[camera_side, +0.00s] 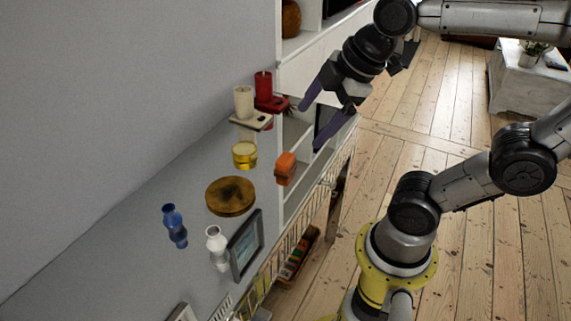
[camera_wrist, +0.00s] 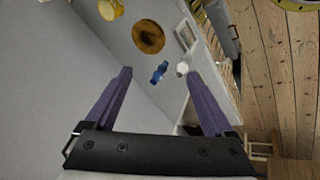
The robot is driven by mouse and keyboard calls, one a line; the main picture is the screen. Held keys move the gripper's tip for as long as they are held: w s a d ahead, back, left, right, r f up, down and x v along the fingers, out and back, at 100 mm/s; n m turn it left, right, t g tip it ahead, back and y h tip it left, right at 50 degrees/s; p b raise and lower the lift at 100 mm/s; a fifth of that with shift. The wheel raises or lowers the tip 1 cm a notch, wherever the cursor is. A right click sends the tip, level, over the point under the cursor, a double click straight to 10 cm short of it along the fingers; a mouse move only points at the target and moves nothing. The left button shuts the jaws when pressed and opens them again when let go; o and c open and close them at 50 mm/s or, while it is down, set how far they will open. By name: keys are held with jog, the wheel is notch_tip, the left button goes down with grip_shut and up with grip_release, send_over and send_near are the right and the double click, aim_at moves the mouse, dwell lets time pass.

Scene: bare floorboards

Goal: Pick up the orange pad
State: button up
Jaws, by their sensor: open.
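The orange pad (camera_side: 285,168) appears in the side view as a small orange block near the front edge of the grey shelf top (camera_side: 130,262). I cannot make it out in the wrist view. My gripper (camera_side: 312,128) is open and empty, with its two purple fingers spread apart. In the side view it shows above and to the right of the orange pad, apart from it. In the wrist view, the open fingers of my gripper (camera_wrist: 158,73) have nothing between their tips.
Nearby stand a yellow glass (camera_side: 245,154), a round wooden plate (camera_side: 230,196), a white candle (camera_side: 244,101) and a red candle (camera_side: 264,85). A blue vase (camera_side: 174,225), a white vase (camera_side: 217,247) and a picture frame (camera_side: 246,246) stand farther left. A wall runs behind.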

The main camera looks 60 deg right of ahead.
jog(key=w+d+n+g, duration=0.1)
jog(key=w+d+n, duration=0.3)
jog(key=w+n, duration=0.3)
jog(key=n+g, duration=0.1)
jog(key=g, duration=0.4)
send_over(285, 157)
notch_tip(285, 157, down, 16)
jog(key=r, duration=0.1)
jog(key=f, duration=0.7)
jog(key=shift+a+f, duration=0.1)
jog(key=shift+a, duration=0.15)
jog(key=shift+s+d+f, duration=0.1)
jog(key=shift+f, duration=1.55)
jog(key=shift+s+d+f, duration=0.1)
jog(key=shift+f, duration=1.55)
jog(key=shift+w, duration=0.1)
grip_shut()
